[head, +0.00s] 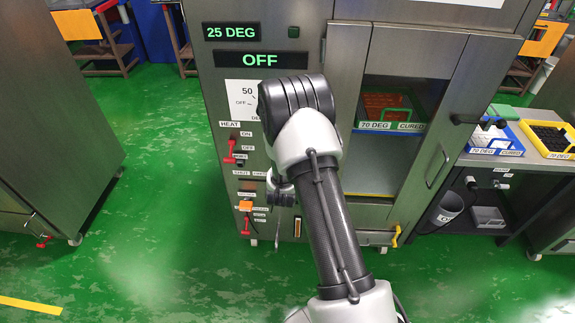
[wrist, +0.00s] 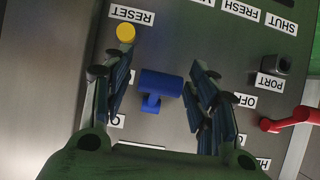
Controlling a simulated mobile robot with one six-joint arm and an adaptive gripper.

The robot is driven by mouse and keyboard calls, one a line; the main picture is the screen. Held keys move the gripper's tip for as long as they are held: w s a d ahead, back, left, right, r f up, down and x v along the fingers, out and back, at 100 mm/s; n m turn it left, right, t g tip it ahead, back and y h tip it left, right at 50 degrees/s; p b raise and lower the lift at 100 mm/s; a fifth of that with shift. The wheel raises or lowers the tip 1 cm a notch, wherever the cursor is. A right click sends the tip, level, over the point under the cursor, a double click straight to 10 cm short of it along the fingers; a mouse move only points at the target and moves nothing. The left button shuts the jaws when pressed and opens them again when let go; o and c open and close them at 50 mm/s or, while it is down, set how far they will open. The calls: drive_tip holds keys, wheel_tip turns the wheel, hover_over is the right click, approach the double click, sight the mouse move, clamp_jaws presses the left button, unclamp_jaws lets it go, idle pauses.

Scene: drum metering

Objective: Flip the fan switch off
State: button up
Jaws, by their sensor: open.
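A blue switch lever (wrist: 160,84) with a wide bar handle shows in the wrist view, and I take it for the fan switch. It stands out from the steel panel (wrist: 180,40), which appears upside down. My gripper (wrist: 163,74) is open, with one finger on each side of the blue handle; no clear contact shows. The fingers partly cover the labels around it, and no fan label is readable. In the head view my arm hides the blue switch; part of my gripper (head: 281,192) shows in front of the panel.
A red lever (wrist: 286,121) stands right of my fingers in the wrist view, near an OFF label. A yellow knob (wrist: 126,33) by RESET sits close to the left finger. A dark port (wrist: 282,65) is at right. The head view's lower display (head: 247,59) reads OFF.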

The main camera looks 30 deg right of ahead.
drive_tip(key=v, duration=1.2)
drive_tip(key=shift+w+r, duration=0.1)
drive_tip(key=shift+w, duration=0.05)
drive_tip(key=s+a+r+n+g+y, duration=0.1)
drive_tip(key=s+a+r+n+y, duration=0.15)
drive_tip(key=a+r, duration=0.4)
drive_tip(key=s+a+r+n+y, duration=0.1)
drive_tip(key=s+a+r+y, duration=0.15)
drive_tip(key=a+r, duration=0.45)
drive_tip(key=s+a+r+n+g+y, duration=0.1)
drive_tip(key=s+r, duration=0.3)
drive_tip(key=s, duration=0.7)
drive_tip(key=s+a+r+n+g, duration=0.1)
drive_tip(key=s+r, duration=0.4)
drive_tip(key=s, duration=0.7)
drive_tip(key=shift+a+r+n+g+y, duration=0.15)
drive_tip(key=shift+a+n+g+y, duration=0.2)
drive_tip(key=shift+n+g, duration=0.6)
drive_tip(key=shift+d+m+g, duration=0.1)
drive_tip(key=shift+m+g, duration=0.15)
drive_tip(key=shift+m, duration=0.05)
